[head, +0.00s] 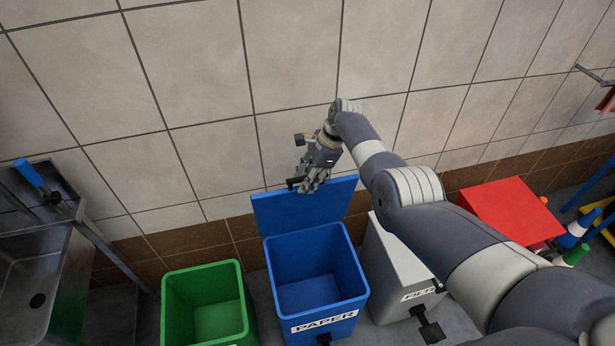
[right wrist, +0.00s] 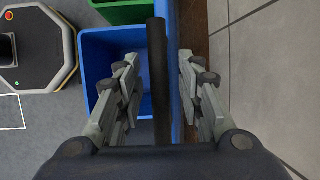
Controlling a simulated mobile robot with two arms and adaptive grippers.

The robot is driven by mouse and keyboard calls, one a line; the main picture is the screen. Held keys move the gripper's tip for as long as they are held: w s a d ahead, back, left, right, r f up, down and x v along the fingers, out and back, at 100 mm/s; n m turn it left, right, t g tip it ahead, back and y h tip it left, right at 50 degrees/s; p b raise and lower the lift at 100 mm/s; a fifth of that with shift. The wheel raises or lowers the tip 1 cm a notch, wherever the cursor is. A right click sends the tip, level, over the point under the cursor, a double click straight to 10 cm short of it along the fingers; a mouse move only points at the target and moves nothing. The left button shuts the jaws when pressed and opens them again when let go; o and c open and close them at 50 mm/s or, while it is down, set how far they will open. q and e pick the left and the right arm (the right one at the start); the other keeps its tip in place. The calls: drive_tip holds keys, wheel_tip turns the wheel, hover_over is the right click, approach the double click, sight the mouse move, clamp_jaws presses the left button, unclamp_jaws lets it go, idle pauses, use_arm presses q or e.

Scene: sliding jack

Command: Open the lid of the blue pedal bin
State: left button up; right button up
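The blue bin (head: 315,285), marked PAPER, stands on the floor with its lid (head: 305,207) raised upright at the back. I see into its empty inside. A dark pedal (head: 323,340) shows at its front foot. My right gripper (head: 312,183) is at the lid's top edge. In the right wrist view its fingers (right wrist: 158,95) are apart, on either side of a dark bar (right wrist: 158,70) and the lid's edge (right wrist: 177,60); I see no clear grip on either. The blue bin (right wrist: 97,50) lies below to the left there. My left gripper is not in view.
A green bin (head: 205,305) stands left of the blue one and a grey bin (head: 395,270) right of it. A red-topped bin (head: 510,212) is farther right. A metal sink (head: 35,260) is at left. The tiled wall (head: 190,95) is close behind the lid.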

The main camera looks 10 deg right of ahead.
drive_tip(key=v, duration=1.2)
idle(0.3)
